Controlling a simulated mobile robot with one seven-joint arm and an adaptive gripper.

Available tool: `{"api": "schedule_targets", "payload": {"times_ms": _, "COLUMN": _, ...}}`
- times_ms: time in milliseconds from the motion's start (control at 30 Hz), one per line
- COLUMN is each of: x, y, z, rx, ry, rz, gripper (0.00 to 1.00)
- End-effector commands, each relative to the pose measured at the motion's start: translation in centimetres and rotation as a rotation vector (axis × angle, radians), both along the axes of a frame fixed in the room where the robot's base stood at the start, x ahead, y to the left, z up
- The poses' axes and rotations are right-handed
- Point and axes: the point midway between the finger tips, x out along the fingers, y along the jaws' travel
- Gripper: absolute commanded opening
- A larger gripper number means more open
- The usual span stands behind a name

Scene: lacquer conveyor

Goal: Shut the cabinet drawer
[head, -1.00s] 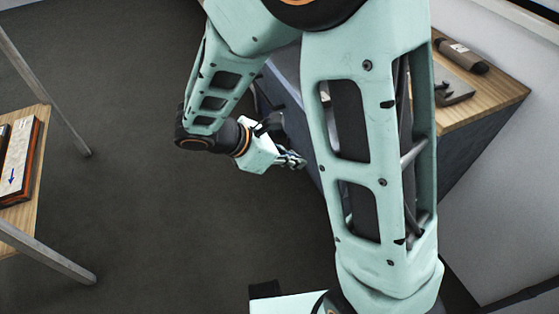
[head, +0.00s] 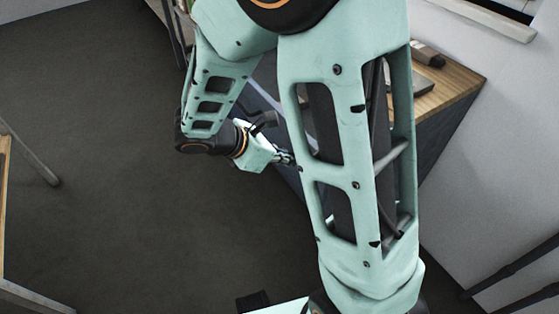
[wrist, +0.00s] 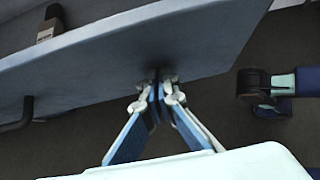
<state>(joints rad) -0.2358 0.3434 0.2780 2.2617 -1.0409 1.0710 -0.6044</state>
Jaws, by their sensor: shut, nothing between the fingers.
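The cabinet, with a wooden top (head: 455,92) and dark blue-grey sides (head: 440,150), stands behind my arm in the head view. My arm hides much of its front, so how far the drawer stands out is unclear there. My gripper (head: 287,158) is at the cabinet's front, left of my large arm link. In the wrist view, my gripper (wrist: 158,82) is shut and empty, its fingertips at the lower edge of a blue-grey panel (wrist: 200,40), seemingly the drawer front. They look close or touching; contact is unclear. A dark bar handle (wrist: 20,115) is left of the fingers.
A brown roll (head: 428,57) and a grey item (head: 424,85) lie on the wooden top. A brown labelled object (wrist: 48,28) shows beyond the panel. A wooden table edge (head: 4,190) with metal legs stands at left. Open dark floor (head: 120,150) lies between. Dark rails (head: 515,265) are at lower right.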

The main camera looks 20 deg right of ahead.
Motion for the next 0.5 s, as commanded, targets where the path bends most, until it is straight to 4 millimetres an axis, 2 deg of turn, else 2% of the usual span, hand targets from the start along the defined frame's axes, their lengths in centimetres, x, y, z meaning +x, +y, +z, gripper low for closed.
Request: {"api": "schedule_targets", "payload": {"times_ms": 500, "x": 4.1, "y": -13.1, "z": 0.1, "rx": -0.003, "ry": 0.000, "rz": -0.009, "gripper": 0.00}}
